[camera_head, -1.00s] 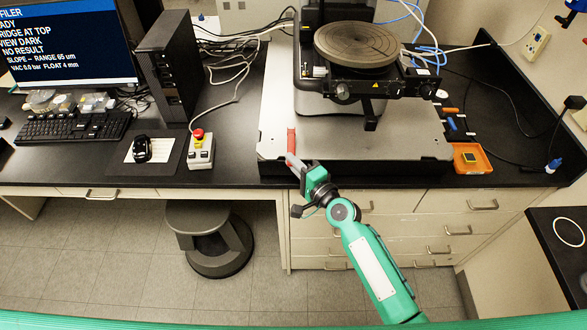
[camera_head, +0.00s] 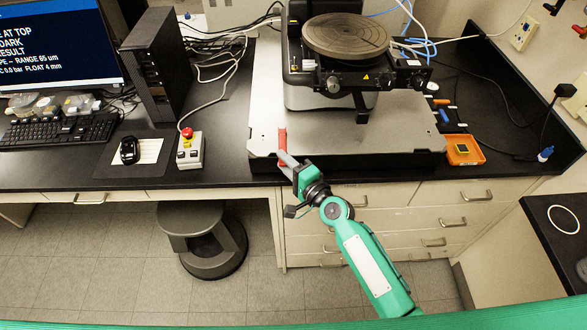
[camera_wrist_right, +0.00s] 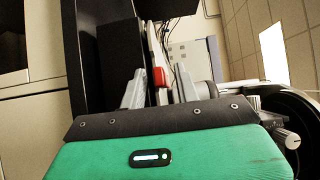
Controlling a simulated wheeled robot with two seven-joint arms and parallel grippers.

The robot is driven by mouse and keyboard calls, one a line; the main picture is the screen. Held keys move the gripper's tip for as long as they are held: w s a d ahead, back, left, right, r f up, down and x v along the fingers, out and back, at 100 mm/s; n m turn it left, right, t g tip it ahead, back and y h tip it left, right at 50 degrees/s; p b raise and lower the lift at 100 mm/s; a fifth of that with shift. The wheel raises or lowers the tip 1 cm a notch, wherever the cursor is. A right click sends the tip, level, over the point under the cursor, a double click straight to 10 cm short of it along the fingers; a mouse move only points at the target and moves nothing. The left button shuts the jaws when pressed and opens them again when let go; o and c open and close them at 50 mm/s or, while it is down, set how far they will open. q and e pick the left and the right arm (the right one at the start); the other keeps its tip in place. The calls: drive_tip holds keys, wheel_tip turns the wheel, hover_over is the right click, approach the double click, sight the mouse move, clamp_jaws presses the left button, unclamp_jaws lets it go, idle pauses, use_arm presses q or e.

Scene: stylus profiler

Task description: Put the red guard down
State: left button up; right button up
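The red guard (camera_head: 282,140) is a narrow red strip at the front left part of the profiler's silver base plate (camera_head: 262,110). My right gripper (camera_head: 285,158) reaches its near end from the front. In the right wrist view the guard's red end (camera_wrist_right: 158,77) shows between my two grey fingers (camera_wrist_right: 159,85), with a narrow gap on each side, so the fingers look open around it. Whether the guard's underside rests on the plate is hidden. My left gripper is not in view.
The profiler's round stage (camera_head: 345,37) stands behind on the plate. An orange tray (camera_head: 464,150) is to the right. Black bench (camera_head: 225,165) is clear between box and plate.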

drive_tip(key=b+v, duration=0.4)
drive_tip(key=v, duration=0.9)
drive_tip(key=shift+s+d+r, duration=0.2)
drive_tip(key=shift+s, duration=0.15)
drive_tip(key=s+d+f+n+g+h, duration=0.1)
drive_tip(key=s+d+f+g+h, duration=0.15)
drive_tip(key=f, duration=1.05)
drive_tip(key=s+d+f+n+g+h, duration=0.15)
drive_tip(key=d+f, duration=0.25)
drive_tip(key=f, duration=0.8)
drive_tip(key=s+d+f+n+g+h, duration=0.1)
drive_tip(key=s+d+f+n+h, duration=0.15)
drive_tip(key=f, duration=1.05)
drive_tip(key=s+d+f+n+g+h, duration=0.1)
drive_tip(key=s+d+f+n+g, duration=0.1)
drive_tip(key=s+f, duration=0.5)
drive_tip(key=s+d+f+n+g+h, duration=0.2)
drive_tip(key=s+f, duration=0.6)
drive_tip(key=s, duration=0.7)
drive_tip(key=s+d+f+n+g+h, duration=0.1)
drive_tip(key=s+d+f+n+g, duration=0.3)
drive_tip(key=s+f, duration=0.4)
drive_tip(key=s+d, duration=0.1)
drive_tip(key=s, duration=0.3)
